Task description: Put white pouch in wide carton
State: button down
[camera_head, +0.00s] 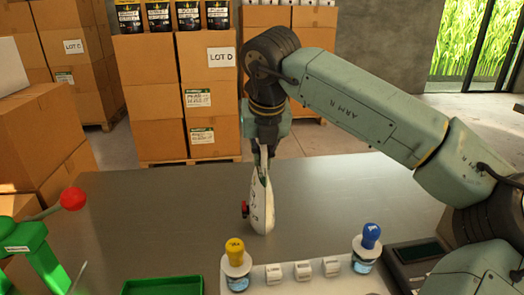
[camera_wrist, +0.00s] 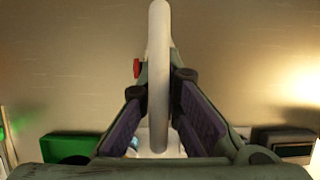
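The white pouch (camera_head: 262,208) with a red cap is upright over the middle of the grey table. My gripper (camera_head: 263,152) points down and is shut on its upper end. In the wrist view the white pouch (camera_wrist: 158,60) shows edge-on as a narrow strip between the two fingers of my gripper (camera_wrist: 159,78), with the red cap at its left. I cannot tell whether the pouch's lower end touches the table. No open wide carton can be made out in either view.
The table (camera_head: 150,205) is clear around the pouch. A yellow-handled stamp (camera_head: 235,254), a blue-handled stamp (camera_head: 369,243) and a green tray (camera_head: 162,286) are at the near edge. A green press (camera_head: 30,245) stands left. Stacked cardboard boxes (camera_head: 150,95) stand behind.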

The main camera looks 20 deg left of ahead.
jog(key=c, duration=2.2)
grip_release()
jog(key=shift+f, duration=0.1)
jog(key=shift+c, duration=0.2)
jog(key=o, duration=0.4)
jog(key=shift+o, duration=0.2)
